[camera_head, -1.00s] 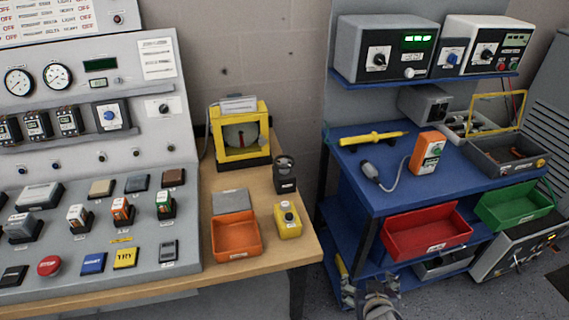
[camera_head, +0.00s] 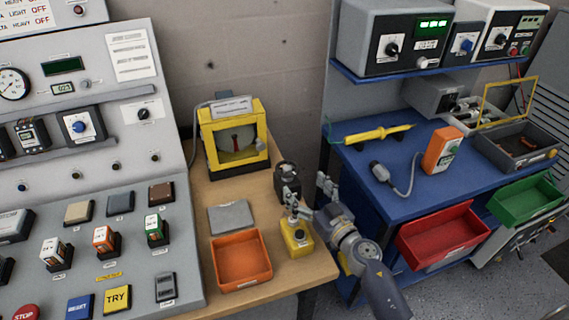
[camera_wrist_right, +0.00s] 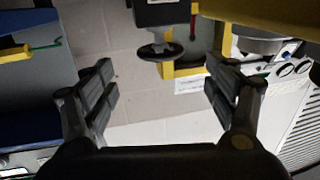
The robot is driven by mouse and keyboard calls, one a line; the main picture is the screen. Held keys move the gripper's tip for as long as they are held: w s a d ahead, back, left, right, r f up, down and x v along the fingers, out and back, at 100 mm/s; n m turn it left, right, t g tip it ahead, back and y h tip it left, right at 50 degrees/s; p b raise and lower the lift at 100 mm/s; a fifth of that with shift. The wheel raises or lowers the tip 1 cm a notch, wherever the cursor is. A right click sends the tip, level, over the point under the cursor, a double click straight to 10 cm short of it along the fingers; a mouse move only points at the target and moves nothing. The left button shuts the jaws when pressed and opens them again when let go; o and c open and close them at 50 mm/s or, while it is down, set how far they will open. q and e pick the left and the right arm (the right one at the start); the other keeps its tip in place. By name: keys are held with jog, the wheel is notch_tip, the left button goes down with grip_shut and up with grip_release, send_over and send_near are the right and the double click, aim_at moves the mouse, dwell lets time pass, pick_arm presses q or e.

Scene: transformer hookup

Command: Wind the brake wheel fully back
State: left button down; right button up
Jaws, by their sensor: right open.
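The black brake unit (camera_head: 287,185) stands on the wooden bench right of the yellow-framed gauge (camera_head: 237,138). I take the dark round piece on its top for the brake wheel (camera_head: 286,167). In the right wrist view, which looks upside down, a dark disc on a short stem (camera_wrist_right: 160,51) shows between and beyond my fingers. My right gripper (camera_head: 308,198) is open and empty, just in front and right of the brake unit, apart from the wheel in the wrist view. Its fingers also frame the wrist view (camera_wrist_right: 162,90). My left gripper is not in view.
A yellow box (camera_head: 298,241) stands close below my right gripper, partly covered by it. An orange tray (camera_head: 241,283) and a grey plate (camera_head: 231,217) lie left of it. The blue bench (camera_head: 395,180) with a red bin (camera_head: 437,235) stands to the right.

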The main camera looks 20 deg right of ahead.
aim_at(288, 168)
jog(key=x, duration=0.5)
jog(key=shift+a+b, duration=0.15)
jog(key=shift+b, duration=0.15)
jog(key=x, duration=0.2)
jog(key=shift+w+f, duration=0.1)
jog(key=shift+w, duration=0.3)
jog(key=shift+w+a+b, duration=0.15)
jog(key=shift+w+b, duration=0.2)
jog(key=shift+w, duration=0.35)
jog(key=c, duration=0.5)
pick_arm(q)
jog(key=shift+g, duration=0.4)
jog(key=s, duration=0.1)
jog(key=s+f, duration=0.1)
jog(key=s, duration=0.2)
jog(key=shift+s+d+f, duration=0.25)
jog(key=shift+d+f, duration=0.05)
pick_arm(e)
jog(key=c, duration=0.6)
